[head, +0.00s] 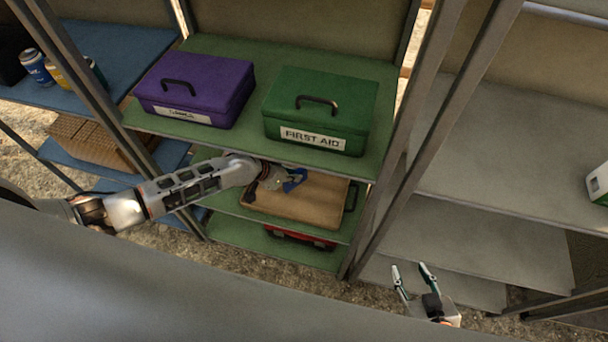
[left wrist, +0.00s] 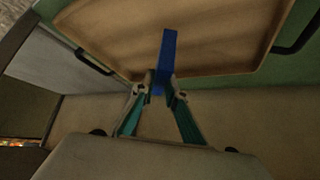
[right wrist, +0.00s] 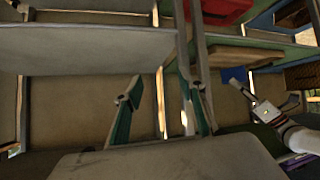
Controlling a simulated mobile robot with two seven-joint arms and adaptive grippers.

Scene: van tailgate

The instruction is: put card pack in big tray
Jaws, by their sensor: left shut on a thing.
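The big tray (head: 318,203) is a wooden tray with dark handles on the middle shelf of the green rack. It also shows in the left wrist view (left wrist: 110,40). The card pack (head: 294,180) is a small blue box. My left gripper (head: 280,182) is shut on the card pack (left wrist: 169,55), which is seen against the tray's bare floor in the left wrist view. I cannot tell whether the pack touches the tray. My right gripper (head: 413,272) is open and empty, low in front of the grey rack; its two fingers stand apart in the right wrist view (right wrist: 165,95).
A purple box (head: 194,88) and a green first aid box (head: 320,110) stand on the shelf above the tray. A red case (head: 300,238) lies on the shelf below. Rack posts (head: 420,140) stand right of the tray. The grey shelves (head: 500,160) are mostly clear.

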